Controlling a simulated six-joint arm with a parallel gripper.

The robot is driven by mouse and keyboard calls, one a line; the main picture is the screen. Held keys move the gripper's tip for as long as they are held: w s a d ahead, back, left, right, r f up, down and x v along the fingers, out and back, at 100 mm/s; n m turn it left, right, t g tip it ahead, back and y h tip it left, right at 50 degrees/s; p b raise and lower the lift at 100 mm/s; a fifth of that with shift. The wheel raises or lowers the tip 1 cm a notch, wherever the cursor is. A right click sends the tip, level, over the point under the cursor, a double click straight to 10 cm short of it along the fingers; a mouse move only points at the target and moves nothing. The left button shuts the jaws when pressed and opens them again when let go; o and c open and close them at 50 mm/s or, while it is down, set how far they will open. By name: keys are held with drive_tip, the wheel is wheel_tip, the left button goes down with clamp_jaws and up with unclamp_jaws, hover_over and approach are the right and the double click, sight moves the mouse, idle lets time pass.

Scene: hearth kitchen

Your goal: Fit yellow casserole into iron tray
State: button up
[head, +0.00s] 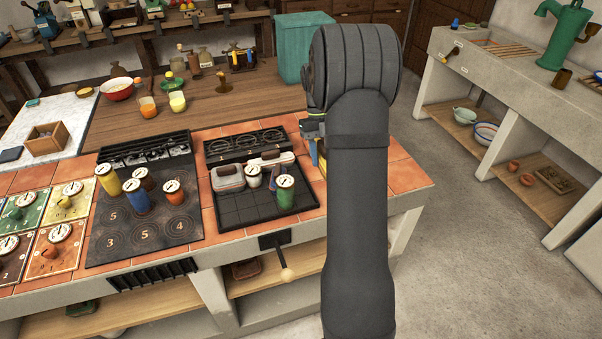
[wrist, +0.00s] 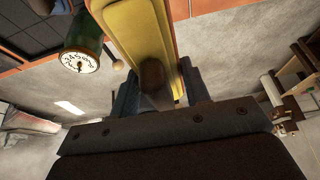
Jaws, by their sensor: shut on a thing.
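The yellow casserole (wrist: 132,22) is held between the fingers of my gripper (wrist: 155,85) in the wrist view. In the head view my arm hides most of it; a thin yellow strip (head: 320,160) shows at the arm's left edge. The black iron tray (head: 238,211) lies on the tiled counter to the left of my arm. Its gridded floor is bare along the front and left. A grey casserole (head: 228,180), a white-topped pot (head: 253,177) and a green canister with a dial (head: 286,198) stand in it. The tray's edge (wrist: 25,40) shows upper left in the wrist view.
A black hob (head: 120,240) with dial-topped canisters stands left of the tray. A teal bin (head: 300,42) stands behind. A lever with a round knob (head: 287,274) juts from the counter front. Open floor (head: 460,240) lies to the right.

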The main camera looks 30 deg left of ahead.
drive_tip(key=shift+s+a+f, duration=0.1)
drive_tip(key=shift+a+f, duration=1.05)
drive_tip(key=shift+f, duration=0.2)
drive_tip(key=shift+w+a+f, duration=0.1)
drive_tip(key=shift+a+f, duration=1.05)
drive_tip(key=shift+f, duration=0.25)
drive_tip(key=shift+s+a+f, duration=0.1)
drive_tip(key=shift+a+f, duration=1.05)
drive_tip(key=shift+f, duration=0.2)
drive_tip(key=shift+f, duration=0.15)
drive_tip(key=shift+f, duration=0.15)
drive_tip(key=o, duration=1.2)
drive_tip(key=v, duration=1.2)
drive_tip(key=shift+r, duration=0.3)
